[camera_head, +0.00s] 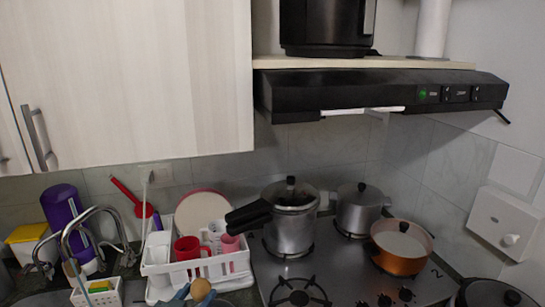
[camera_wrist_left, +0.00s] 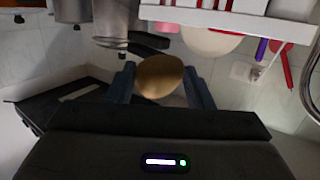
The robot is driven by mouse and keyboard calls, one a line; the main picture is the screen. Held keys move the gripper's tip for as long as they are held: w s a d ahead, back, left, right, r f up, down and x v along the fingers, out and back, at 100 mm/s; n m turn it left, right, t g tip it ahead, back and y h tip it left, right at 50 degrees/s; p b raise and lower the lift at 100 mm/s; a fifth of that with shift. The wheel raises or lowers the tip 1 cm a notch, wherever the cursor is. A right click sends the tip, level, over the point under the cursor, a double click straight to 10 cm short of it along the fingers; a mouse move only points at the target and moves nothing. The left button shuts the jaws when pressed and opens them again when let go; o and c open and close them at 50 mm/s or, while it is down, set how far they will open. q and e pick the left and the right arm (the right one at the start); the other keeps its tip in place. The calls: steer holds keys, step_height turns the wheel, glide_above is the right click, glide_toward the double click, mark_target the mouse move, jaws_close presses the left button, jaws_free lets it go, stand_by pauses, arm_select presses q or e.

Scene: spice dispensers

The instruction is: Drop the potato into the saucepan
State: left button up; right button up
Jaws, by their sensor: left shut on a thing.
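A brown potato (camera_head: 201,288) shows at the bottom edge of the head view, in front of the dish rack. My left gripper (camera_head: 197,293) is shut on it, with bluish fingers at its sides. In the left wrist view the potato (camera_wrist_left: 159,76) sits between the two fingers of my left gripper (camera_wrist_left: 158,83). A copper-coloured pan (camera_head: 400,265), the likely saucepan, stands on the hob to the right, well apart from the gripper. My right gripper is not in view.
A pressure cooker (camera_head: 291,233) with a black handle stands on the hob (camera_head: 350,282) between the gripper and the copper pan. A silver pot (camera_head: 357,212) is behind. A white dish rack (camera_head: 160,285) with cups is beside the gripper. A range hood (camera_head: 380,90) hangs above.

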arm_select(q)
steer(key=o, duration=1)
steer(key=shift+o, duration=0.4)
steer(key=shift+s, duration=0.1)
steer(key=b+v, duration=0.1)
steer(key=v, duration=0.9)
steer(key=shift+s+b, duration=0.35)
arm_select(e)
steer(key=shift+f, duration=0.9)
arm_select(q)
steer(key=shift+a+r, duration=0.1)
steer(key=shift+r, duration=0.05)
